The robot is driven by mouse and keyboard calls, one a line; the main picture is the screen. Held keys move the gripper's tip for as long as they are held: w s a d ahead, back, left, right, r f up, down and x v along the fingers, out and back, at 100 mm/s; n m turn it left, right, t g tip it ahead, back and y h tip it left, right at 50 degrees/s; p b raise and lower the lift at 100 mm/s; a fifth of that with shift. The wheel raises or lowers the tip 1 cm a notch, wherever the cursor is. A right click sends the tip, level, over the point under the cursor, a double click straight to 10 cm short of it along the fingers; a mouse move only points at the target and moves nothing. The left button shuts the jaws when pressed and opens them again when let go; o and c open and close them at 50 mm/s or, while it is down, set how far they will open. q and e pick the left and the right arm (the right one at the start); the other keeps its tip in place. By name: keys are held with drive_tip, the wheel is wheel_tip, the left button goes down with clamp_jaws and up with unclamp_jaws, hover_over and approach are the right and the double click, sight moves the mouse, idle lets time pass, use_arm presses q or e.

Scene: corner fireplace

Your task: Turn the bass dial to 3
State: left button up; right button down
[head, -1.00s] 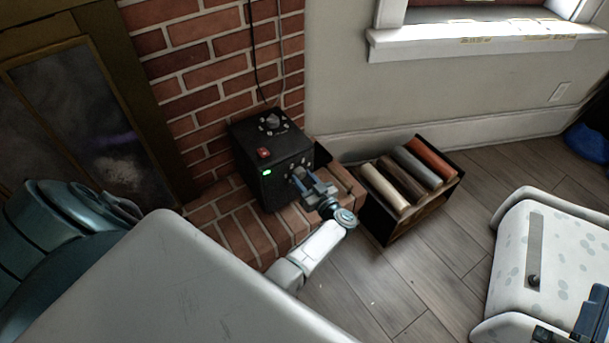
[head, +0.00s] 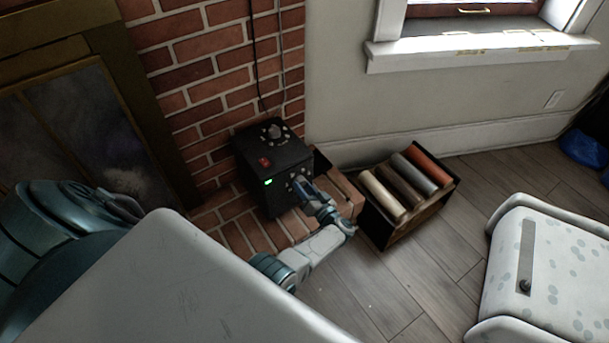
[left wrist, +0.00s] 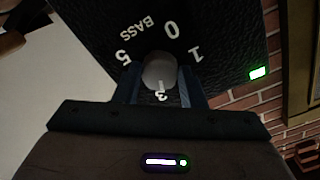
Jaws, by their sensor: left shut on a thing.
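A black box (head: 270,159) with a green light stands on the brick hearth. The bass dial (left wrist: 159,70) is a pale round knob on its face, with "BASS" and the numbers 0, 1, 3 and 5 visible around it in the left wrist view. My left gripper (head: 301,188) reaches the box's right-hand face; its fingers, also in the left wrist view (left wrist: 160,82), are shut on the dial from both sides. A small white mark lies between the knob and the 3; I cannot tell surely whether it is the pointer. The fingers may hide other numbers. My right gripper is out of view.
A crate (head: 377,226) of coloured rolls stands to the right of the hearth (head: 238,237). Brick wall (head: 213,62) rises behind. Wood floor is open in front of the crate.

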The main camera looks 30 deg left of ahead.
use_arm(q)
drive_tip(key=shift+m+p, duration=0.3)
drive_tip(key=shift+m, duration=0.4)
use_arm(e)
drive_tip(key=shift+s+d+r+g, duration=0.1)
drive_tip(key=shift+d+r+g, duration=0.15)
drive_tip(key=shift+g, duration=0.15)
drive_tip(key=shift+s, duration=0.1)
use_arm(q)
drive_tip(key=o, duration=1)
drive_tip(key=v, duration=1)
drive_tip(key=shift+s+d+p, duration=0.2)
drive_tip(key=shift+d+p, duration=0.15)
drive_tip(key=shift+p, duration=0.05)
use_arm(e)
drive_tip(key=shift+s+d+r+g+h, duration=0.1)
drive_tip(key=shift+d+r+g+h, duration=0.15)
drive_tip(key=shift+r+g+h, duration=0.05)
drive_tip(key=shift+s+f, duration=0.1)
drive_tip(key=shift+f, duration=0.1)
